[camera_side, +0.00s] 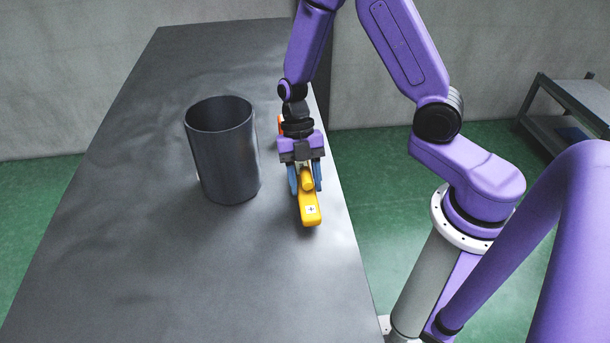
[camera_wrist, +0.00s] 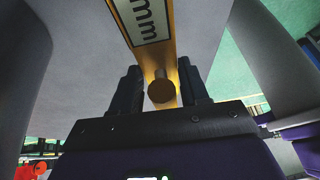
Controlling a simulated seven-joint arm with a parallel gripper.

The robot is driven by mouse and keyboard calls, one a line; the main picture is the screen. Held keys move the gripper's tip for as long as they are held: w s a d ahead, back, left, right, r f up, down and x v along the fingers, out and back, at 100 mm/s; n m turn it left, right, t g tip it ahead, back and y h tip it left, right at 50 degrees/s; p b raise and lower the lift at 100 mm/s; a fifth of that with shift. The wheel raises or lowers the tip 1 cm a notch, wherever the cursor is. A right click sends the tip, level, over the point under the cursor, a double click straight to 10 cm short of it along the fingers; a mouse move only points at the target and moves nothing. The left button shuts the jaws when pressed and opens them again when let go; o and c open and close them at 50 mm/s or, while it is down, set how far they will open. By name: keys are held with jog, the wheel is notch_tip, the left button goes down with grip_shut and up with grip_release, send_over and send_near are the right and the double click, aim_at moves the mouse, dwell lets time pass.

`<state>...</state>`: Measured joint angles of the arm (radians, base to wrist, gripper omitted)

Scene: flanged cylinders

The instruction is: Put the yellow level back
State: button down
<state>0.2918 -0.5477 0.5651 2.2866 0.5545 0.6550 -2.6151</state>
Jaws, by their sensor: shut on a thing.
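The yellow level (camera_side: 309,209) is between the blue fingers of my gripper (camera_side: 305,184), near the right edge of the dark table. Its near end points toward the side camera and bears a small white label. In the wrist view the yellow level (camera_wrist: 174,62) runs between the two dark fingers of my gripper (camera_wrist: 160,92), with a white "mm" label and a round brownish knob. My gripper is shut on it at the knob. The level looks low over the table; I cannot tell whether it touches. Its far part is hidden behind my gripper.
A tall dark grey open cylinder (camera_side: 224,155) stands on the table (camera_side: 150,265) to the left of my gripper, with a narrow gap between. An orange-red thing (camera_side: 281,125) shows partly behind my gripper. The table's left and near parts are clear.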

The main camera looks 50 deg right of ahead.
jog(key=shift+f, duration=0.65)
dwell(0.8)
jog(key=shift+c, duration=2.4)
grip_release()
jog(key=v, duration=1.7)
jog(key=shift+r, duration=0.15)
jog(key=s+a+m+t+h, duration=0.1)
jog(key=s+m+t, duration=0.3)
jog(key=s+m, duration=1)
jog(key=s+h, duration=0.1)
jog(key=s, duration=0.7)
jog(key=shift+s+a+r+m, duration=0.15)
jog(key=shift+s+r+m, duration=0.1)
jog(key=shift+s+m, duration=0.05)
